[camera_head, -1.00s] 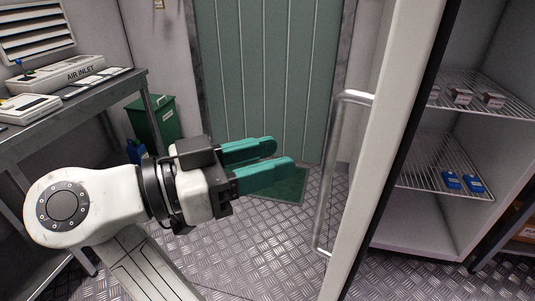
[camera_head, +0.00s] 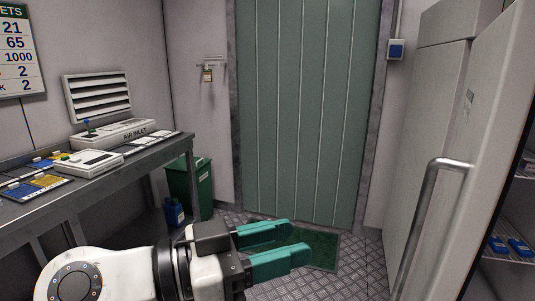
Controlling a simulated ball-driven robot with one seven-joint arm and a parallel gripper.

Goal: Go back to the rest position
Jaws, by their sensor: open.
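My gripper (camera_head: 283,247) is at the lower middle of the head view. Its two teal fingers point right, with a gap between them. It is open, and nothing shows between the fingers. My white arm reaches in from the lower left, and its lower part is cut off by the picture's edge. The gripper is above the floor, in front of a dark green mat (camera_head: 325,250), and apart from everything else in view.
A metal bench (camera_head: 110,177) with devices stands at left. A green bin (camera_head: 204,188) and a blue container (camera_head: 174,212) are beyond it. A green door (camera_head: 305,110) is behind. At right, an open cabinet door (camera_head: 475,130) with a handle (camera_head: 428,205) stands near blue items (camera_head: 519,247) on a rack.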

